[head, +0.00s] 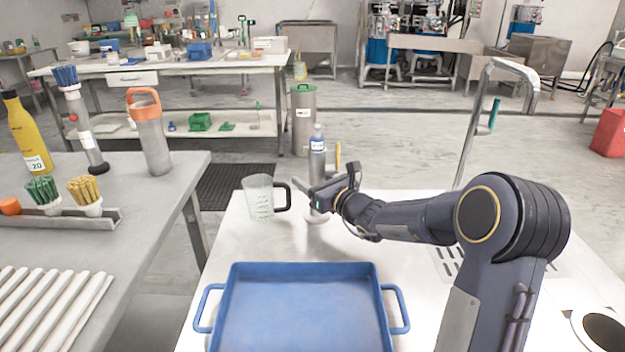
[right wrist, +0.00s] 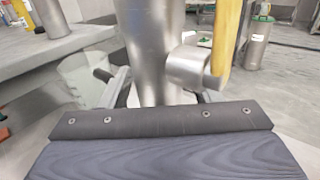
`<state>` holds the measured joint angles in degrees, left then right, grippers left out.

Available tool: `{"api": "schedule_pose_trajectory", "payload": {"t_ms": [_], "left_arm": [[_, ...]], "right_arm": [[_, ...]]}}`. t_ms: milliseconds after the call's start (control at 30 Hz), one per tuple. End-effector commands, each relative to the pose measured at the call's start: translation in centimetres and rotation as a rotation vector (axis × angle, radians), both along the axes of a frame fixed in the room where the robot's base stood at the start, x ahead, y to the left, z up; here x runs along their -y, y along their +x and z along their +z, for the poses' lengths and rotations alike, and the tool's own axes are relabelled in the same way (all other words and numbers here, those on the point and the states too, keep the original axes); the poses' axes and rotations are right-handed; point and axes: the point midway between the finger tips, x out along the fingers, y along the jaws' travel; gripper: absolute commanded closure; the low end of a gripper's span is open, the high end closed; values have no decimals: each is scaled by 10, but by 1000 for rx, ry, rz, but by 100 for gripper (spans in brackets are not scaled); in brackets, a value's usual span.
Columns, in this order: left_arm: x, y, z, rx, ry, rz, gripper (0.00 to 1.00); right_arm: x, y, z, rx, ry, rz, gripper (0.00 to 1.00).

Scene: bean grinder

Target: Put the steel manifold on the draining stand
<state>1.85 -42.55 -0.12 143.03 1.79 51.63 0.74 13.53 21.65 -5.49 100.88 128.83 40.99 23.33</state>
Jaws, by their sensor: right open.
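A pale ribbed rack (head: 45,305), possibly the draining stand, lies on the left table. My left gripper is not in view.
A clear jug (head: 259,200) with a black handle stands close left of the manifold. An empty blue tray (head: 305,267) sits in front. The left table (head: 185,172) holds bottles and a brush holder (head: 75,218). A gap separates it from the counter. A tall faucet (head: 474,135) rises at right.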

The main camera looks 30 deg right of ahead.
Motion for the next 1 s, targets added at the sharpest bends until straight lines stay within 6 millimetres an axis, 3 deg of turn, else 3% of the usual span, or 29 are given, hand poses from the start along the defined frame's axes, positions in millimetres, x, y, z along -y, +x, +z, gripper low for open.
{"api": "schedule_pose_trajectory", "payload": {"t_ms": [167,500,700,1000], "left_arm": [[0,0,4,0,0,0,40],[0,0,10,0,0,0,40],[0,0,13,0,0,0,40],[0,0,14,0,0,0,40]], "right_arm": [[3,-8,3,0,0,-2,43],[19,-77,4,0,0,-3,43],[25,-107,3,0,0,-2,43],[27,-118,2,0,0,0,43]]}}
